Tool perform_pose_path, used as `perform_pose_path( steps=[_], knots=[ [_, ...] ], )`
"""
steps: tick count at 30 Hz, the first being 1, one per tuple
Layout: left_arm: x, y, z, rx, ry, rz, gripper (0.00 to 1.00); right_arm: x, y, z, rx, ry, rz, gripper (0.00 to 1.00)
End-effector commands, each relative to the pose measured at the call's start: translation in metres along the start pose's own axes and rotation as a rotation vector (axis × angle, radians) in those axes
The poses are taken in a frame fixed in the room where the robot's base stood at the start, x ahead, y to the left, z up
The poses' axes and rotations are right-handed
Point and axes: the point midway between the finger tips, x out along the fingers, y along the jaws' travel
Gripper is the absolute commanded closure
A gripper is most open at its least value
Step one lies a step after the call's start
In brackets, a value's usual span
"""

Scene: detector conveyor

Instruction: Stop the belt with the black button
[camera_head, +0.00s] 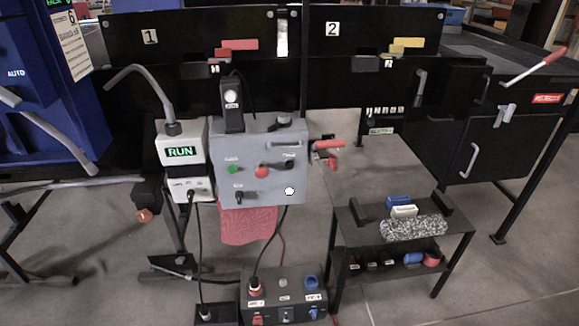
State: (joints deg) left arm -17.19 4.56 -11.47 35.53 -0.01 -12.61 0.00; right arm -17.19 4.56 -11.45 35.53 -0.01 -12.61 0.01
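A grey control panel (262,142) stands in the middle of the head view. It has a green button (233,169), a red button (261,171) and a black round control (290,164) in a row. A second black control (239,197) is at lower left, and a white round one (290,191) at lower right. The labels are too small to read, and I cannot tell whether each black control is a button or a knob. A light box to the left has a display (181,151) reading RUN in green. Neither of my grippers shows.
A red-handled part (326,147) sticks out at the panel's right side. A dark low table (350,238) holds small items at right. A dark switch box (284,290) with cables is on the floor below. Black numbered bins stand behind and a blue machine (50,90) at left.

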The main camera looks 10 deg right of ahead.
Motion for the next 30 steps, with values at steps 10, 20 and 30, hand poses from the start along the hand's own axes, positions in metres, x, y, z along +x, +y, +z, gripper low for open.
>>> perform_pose_path(
  steps=[10, 20, 30],
  knots=[
    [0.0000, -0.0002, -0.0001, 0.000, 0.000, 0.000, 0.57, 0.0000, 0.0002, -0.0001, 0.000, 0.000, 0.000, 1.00],
    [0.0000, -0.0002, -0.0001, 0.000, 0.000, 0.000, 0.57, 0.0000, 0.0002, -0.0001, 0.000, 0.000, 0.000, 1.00],
    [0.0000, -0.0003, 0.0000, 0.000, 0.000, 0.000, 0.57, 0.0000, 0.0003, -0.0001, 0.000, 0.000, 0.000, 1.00]
  ],
)
